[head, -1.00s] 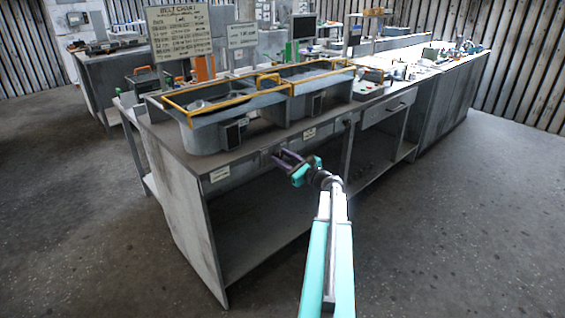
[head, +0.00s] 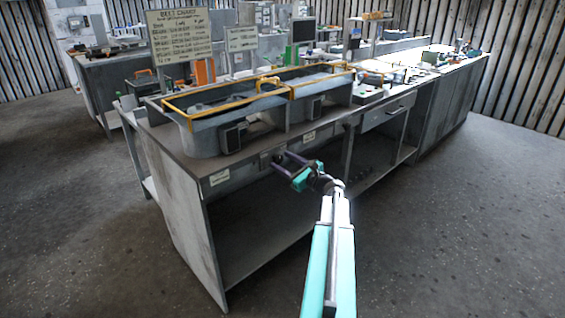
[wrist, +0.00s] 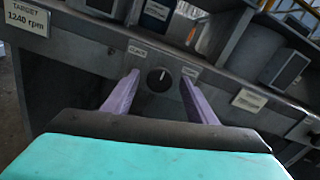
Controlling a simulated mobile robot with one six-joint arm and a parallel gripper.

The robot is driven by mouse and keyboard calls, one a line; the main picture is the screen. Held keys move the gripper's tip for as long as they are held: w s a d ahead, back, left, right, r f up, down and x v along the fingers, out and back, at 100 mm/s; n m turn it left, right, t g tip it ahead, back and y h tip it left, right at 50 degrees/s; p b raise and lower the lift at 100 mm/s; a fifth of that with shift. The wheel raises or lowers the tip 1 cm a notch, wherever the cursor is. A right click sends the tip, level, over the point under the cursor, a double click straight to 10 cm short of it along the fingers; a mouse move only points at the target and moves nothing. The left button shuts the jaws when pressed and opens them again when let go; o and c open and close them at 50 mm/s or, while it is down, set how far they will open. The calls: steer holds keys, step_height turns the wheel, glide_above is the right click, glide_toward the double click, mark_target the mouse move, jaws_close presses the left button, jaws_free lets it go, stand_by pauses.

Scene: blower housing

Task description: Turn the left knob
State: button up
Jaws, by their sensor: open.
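A dark round knob (wrist: 158,79) with a pale pointer line sits on the grey front panel of the bench in the wrist view. The pointer stands near upright, with a small label on each side above the knob. My gripper (wrist: 160,77) is open, its two purple fingers to the left and right of the knob with gaps on both sides. I cannot tell whether the fingertips reach past the knob's face. In the head view my gripper (head: 281,159) is at the bench's front edge, and the knob is too small or hidden to make out.
A target sign (wrist: 27,18) reading 1240 rpm is at the upper left of the wrist view. Blower housings with yellow rails (head: 228,98) stand on the bench (head: 178,215). A label (wrist: 250,101) is to the right on the panel. The floor before the bench is clear.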

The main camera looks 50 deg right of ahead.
steer(key=s+a, duration=0.1)
steer(key=s, duration=1.2)
steer(key=shift+b, duration=0.3)
steer(key=shift+w, duration=0.15)
